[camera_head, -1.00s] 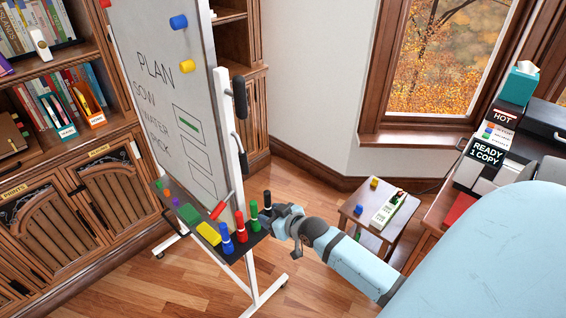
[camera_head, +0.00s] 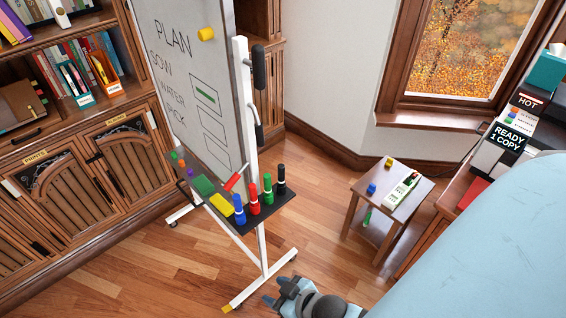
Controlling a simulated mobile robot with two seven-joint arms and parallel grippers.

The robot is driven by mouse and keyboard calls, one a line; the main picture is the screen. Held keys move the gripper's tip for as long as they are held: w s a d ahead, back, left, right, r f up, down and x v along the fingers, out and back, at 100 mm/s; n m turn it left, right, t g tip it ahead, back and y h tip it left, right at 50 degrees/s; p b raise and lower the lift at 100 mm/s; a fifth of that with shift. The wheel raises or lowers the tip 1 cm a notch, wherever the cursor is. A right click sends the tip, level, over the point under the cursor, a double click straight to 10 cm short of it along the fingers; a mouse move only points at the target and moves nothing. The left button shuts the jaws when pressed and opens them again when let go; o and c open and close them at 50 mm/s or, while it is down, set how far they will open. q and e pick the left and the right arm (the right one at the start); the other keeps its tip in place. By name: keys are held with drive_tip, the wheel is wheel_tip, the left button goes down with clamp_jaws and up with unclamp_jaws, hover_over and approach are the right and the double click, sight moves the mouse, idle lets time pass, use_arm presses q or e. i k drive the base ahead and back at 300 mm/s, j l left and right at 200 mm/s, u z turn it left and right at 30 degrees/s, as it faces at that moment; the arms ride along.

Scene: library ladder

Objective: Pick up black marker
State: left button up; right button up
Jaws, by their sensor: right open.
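The black marker (camera_head: 281,177) stands upright at the right end of the whiteboard's dark tray (camera_head: 262,217). Green (camera_head: 268,189), red (camera_head: 254,199) and blue (camera_head: 239,209) markers stand in a row to its left. My right gripper (camera_head: 272,297) is at the bottom edge of the view, low and well in front of the tray, apart from the marker. It is open, and nothing shows between its fingers. The rest of my right arm is mostly cut off by the frame. My left gripper is not in view.
The whiteboard (camera_head: 195,90) stands on a white wheeled frame (camera_head: 262,240). A yellow block (camera_head: 225,204) and a green eraser-like block (camera_head: 204,185) lie on the tray. A small wooden table (camera_head: 385,195) stands to the right. Open floor lies between them. Bookshelves (camera_head: 120,215) line the left.

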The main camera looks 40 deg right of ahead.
sight(281, 168)
drive_tip(key=z, duration=1.15)
